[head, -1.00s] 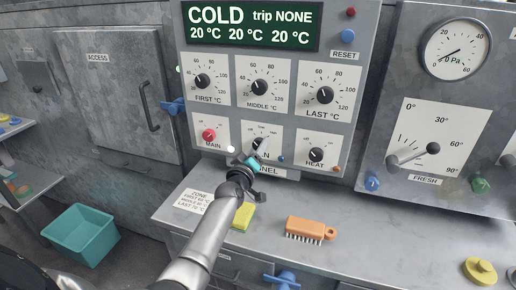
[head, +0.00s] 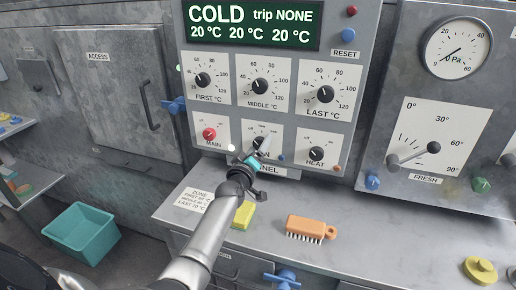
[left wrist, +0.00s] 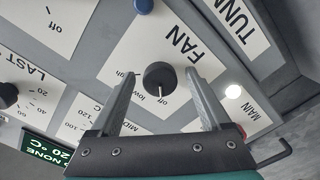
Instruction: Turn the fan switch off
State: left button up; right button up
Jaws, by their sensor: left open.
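The fan switch is a round black knob (left wrist: 159,77) with a pale pointer line on a white plate marked FAN (left wrist: 182,48) in the left wrist view. My left gripper (left wrist: 161,73) is open, with one finger on each side of the knob. I cannot tell whether the fingers touch it. My right gripper is not in view.
The red MAIN knob (head: 209,134) is left of the fan plate and the black HEAT knob (head: 316,153) is right of it. Below, a yellow sponge (head: 243,215) and an orange brush (head: 306,228) lie on the grey counter (head: 390,225). A teal bin (head: 80,236) stands at left.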

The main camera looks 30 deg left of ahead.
pick_arm(q)
jog(key=shift+s, duration=0.1)
jog(key=p+v, duration=0.3)
jog(key=v, duration=1.2)
jog(key=shift+d, duration=0.15)
